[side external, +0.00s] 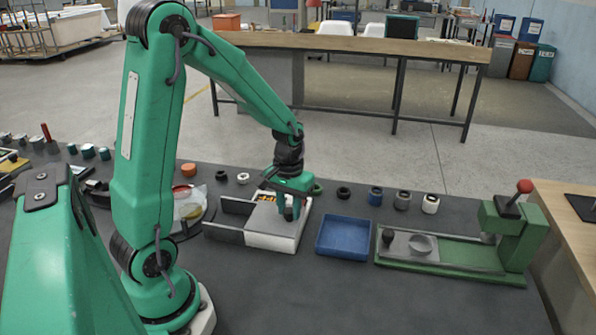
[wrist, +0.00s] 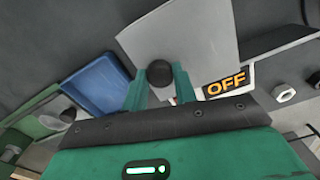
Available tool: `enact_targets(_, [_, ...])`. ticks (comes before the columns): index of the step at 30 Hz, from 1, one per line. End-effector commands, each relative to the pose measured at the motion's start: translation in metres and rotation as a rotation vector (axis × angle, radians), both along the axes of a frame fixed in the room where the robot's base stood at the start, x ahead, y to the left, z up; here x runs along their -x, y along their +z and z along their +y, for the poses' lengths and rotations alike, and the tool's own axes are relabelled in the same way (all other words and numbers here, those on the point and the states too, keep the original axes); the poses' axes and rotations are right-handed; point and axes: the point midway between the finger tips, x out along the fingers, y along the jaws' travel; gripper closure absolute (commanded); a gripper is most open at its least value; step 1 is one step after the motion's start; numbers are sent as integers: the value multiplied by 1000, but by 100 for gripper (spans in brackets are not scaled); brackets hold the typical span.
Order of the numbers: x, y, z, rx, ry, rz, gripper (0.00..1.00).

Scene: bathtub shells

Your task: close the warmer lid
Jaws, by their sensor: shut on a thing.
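The warmer (side external: 270,242) is a low pale box on the dark bench, left of the blue tray. In the wrist view the lid (wrist: 200,38) is a flat plate with a round black knob (wrist: 160,73). My gripper (side external: 289,212) is over the right part of the warmer and hides some of it. In the wrist view my gripper (wrist: 169,83) is shut on the knob, one green finger on each side. An OFF label (wrist: 226,86) shows beside the lid.
A blue tray (side external: 343,238) stands just right of the warmer. A green press with a red-knobbed lever (side external: 510,228) is farther right. Several small round parts (side external: 403,200) line the back of the bench. The bench front is clear.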

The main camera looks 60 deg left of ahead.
Motion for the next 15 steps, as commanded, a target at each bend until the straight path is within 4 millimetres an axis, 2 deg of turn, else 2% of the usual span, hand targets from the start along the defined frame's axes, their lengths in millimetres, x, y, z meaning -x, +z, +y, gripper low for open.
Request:
enact_targets(1, [-5,1,-3,-4,-14,-13,100])
enact_targets(2, [-5,1,-3,-4,-14,-14,70])
enact_targets(5, [-5,1,-3,-4,-13,-13,51])
enact_targets(15, [-3,1,-2,-2,-10,-8,50])
